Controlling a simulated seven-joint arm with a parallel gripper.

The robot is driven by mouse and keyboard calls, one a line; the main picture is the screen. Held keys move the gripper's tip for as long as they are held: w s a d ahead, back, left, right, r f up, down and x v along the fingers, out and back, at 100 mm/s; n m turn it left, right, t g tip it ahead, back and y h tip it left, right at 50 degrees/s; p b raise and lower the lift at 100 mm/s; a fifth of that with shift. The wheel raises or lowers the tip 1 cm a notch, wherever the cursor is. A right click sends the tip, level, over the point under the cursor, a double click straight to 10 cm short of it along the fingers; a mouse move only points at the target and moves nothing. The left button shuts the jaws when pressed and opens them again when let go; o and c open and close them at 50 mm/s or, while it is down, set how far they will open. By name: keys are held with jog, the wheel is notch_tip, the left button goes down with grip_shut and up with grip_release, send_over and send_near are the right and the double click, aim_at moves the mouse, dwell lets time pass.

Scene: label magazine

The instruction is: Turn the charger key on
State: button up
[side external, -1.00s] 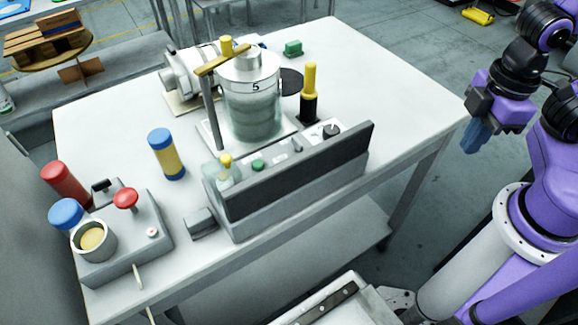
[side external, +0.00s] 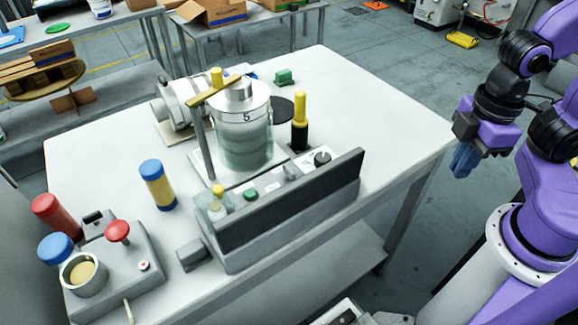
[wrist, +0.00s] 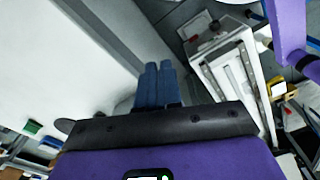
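A grey console (side external: 290,222) with a dark upright panel stands near the front edge of the white table in the side view. Behind its panel are a black knob (side external: 322,157), a small light switch (side external: 291,171), a green button (side external: 250,195) and a yellow-topped piece (side external: 217,190). I cannot tell for certain which of these is the charger key. My gripper (side external: 463,162) hangs off the table's right edge, well apart from the console. Its blue fingers lie side by side with nothing seen between them in the wrist view (wrist: 159,66).
A glass jar marked 5 (side external: 245,135) and a yellow-and-black post (side external: 299,120) stand behind the console. A blue-and-yellow cylinder (side external: 158,186) and a grey box with a red knob (side external: 125,268) are at left. The table's right part (side external: 380,110) is clear.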

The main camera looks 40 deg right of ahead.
jog(key=o, duration=0.5)
jog(key=shift+w+a, duration=0.15)
jog(key=o, duration=0.4)
jog(key=shift+w+a+r, duration=0.3)
jog(key=shift+w+a, duration=0.05)
jog(key=shift+a, duration=0.05)
notch_tip(320, 180, up, 11)
jog(key=n, duration=0.5)
send_over(289, 169)
notch_tip(289, 169, down, 18)
jog(key=shift+r, duration=0.25)
jog(key=c, duration=1)
